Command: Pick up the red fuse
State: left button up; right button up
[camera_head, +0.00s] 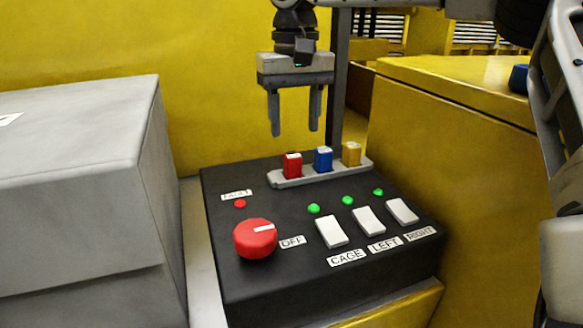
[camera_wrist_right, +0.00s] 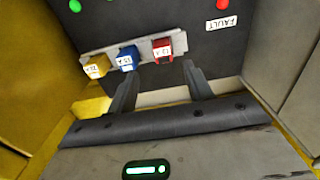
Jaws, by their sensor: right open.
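The red fuse (camera_head: 292,165) stands upright at the left end of a grey fuse strip (camera_head: 322,173) at the back of the black control box. A blue fuse (camera_head: 323,159) and a yellow fuse (camera_head: 351,153) stand beside it. My right gripper (camera_head: 295,131) is open and empty, pointing down, above and behind the strip. In the right wrist view the red fuse (camera_wrist_right: 163,51) lies beyond the open fingers (camera_wrist_right: 163,86), apart from them, with the blue fuse (camera_wrist_right: 126,59) and yellow fuse (camera_wrist_right: 97,67) to its left. My left gripper does not show.
The black control box (camera_head: 285,284) carries a red knob (camera_head: 254,239), several white switches (camera_head: 368,221), green lights and a red fault light (camera_head: 240,203). A grey box (camera_head: 70,190) stands at left. Yellow walls stand behind and at right.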

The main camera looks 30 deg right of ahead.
aim_at(293, 155)
jog(key=f, duration=0.7)
jog(key=shift+s+a+f+p, duration=0.1)
jog(key=shift+a+f+p, duration=0.05)
jog(key=shift+a+p, duration=0.2)
jog(key=shift+c, duration=0.3)
jog(key=c, duration=1)
